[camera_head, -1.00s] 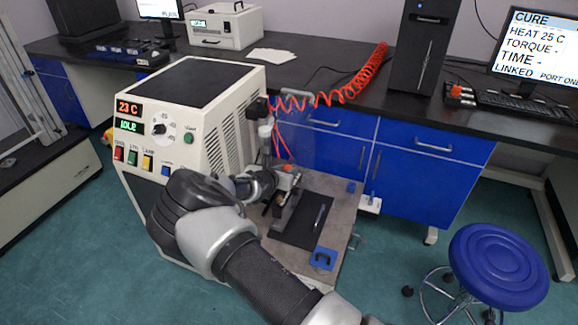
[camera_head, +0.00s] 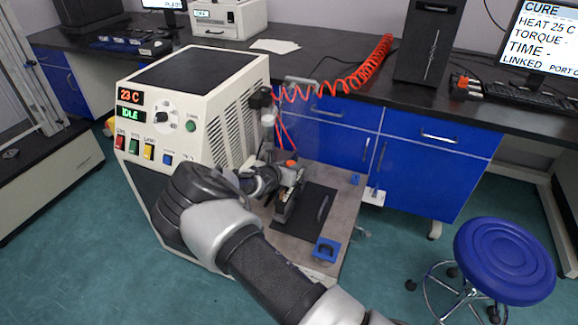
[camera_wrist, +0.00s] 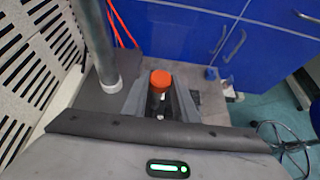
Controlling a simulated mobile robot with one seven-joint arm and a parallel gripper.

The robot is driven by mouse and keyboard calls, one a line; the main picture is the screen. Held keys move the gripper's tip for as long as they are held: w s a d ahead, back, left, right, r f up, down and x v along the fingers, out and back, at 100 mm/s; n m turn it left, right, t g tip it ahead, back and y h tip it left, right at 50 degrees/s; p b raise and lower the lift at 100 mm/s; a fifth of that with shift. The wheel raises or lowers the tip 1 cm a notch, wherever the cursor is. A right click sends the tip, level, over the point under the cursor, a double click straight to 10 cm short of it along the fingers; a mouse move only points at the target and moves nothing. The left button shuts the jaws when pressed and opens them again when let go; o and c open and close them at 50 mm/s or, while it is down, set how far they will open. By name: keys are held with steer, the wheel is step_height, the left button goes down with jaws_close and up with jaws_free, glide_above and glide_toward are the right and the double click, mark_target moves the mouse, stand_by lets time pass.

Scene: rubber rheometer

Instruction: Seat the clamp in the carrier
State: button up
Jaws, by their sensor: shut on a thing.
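My gripper (camera_head: 284,184) is at the right side of the white rheometer (camera_head: 185,105), above the grey shelf. In the wrist view, the gripper (camera_wrist: 158,98) has its two grey fingers on either side of a piece with an orange round top (camera_wrist: 161,79). I take this piece to be the clamp; its orange top also shows in the head view (camera_head: 291,163). The fingers hide most of its body. I cannot tell for certain which part is the carrier, nor whether the clamp touches it.
A black mat (camera_head: 307,230) with a dark slim tool (camera_head: 323,208) lies on the shelf. A blue bracket (camera_head: 326,250) sits near its front. A grey post (camera_wrist: 98,45) stands close left of my gripper. A red coiled hose (camera_head: 345,74) hangs behind. A blue stool (camera_head: 503,256) stands right.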

steer(key=shift+f+b, duration=0.75)
steer(key=shift+f, duration=0.45)
stand_by(0.4)
steer(key=o, duration=1.1)
steer(key=shift+f, duration=0.1)
steer(key=p+v, duration=0.4)
steer(key=v, duration=1.3)
steer(key=shift+s, duration=0.2)
steer(key=shift+a, duration=0.1)
